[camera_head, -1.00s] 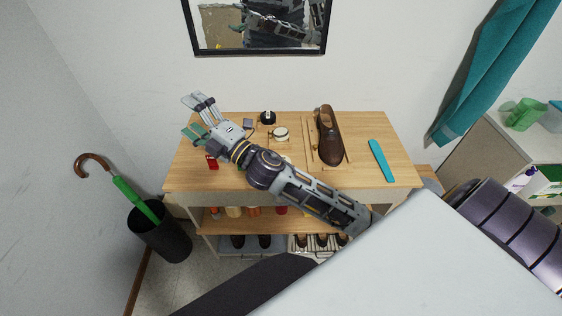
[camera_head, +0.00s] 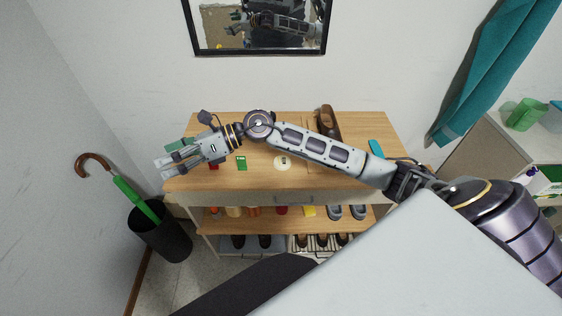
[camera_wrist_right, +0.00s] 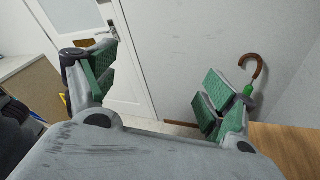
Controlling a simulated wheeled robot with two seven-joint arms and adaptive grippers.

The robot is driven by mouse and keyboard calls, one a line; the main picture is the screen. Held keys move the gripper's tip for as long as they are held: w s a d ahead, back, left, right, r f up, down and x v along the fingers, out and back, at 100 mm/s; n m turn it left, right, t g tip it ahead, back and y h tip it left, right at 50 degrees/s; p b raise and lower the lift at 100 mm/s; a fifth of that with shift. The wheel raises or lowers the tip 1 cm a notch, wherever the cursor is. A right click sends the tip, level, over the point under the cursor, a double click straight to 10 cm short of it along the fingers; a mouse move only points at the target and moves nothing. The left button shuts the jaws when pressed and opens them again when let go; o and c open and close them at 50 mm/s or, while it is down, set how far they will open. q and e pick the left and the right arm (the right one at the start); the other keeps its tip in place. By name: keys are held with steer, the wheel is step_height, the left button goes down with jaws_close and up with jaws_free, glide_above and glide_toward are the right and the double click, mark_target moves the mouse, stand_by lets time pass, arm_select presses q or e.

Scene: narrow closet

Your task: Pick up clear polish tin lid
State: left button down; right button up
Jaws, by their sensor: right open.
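A round pale tin or lid (camera_head: 283,163) with a small dark mark lies on the wooden table, just in front of my right forearm. I cannot tell whether it is the clear polish tin lid. My right gripper (camera_head: 165,160) is open and empty over the table's left end, pointing left, away from the pale round thing. The right wrist view also shows its spread fingers (camera_wrist_right: 160,85) with nothing between them. My right arm hides part of the tabletop, including where another pale tin and a black tin showed earlier. My left gripper is not in view.
An umbrella (camera_head: 130,195) stands in a black bin (camera_head: 165,240) at left. A mirror hangs behind.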

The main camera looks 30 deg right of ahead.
steer(key=d+f+n+g+h, duration=0.2)
steer(key=d+f+n+h, duration=0.1)
steer(key=d+f+h, duration=0.25)
steer(key=w+d+f+n+g+h, duration=0.1)
steer(key=d+h, duration=0.9)
steer(key=d, duration=1.8)
steer(key=shift+w+f, duration=0.65)
steer(key=shift+w, duration=0.4)
steer(key=p, duration=0.1)
glide_above(282, 160)
steer(key=shift+f, duration=4.3)
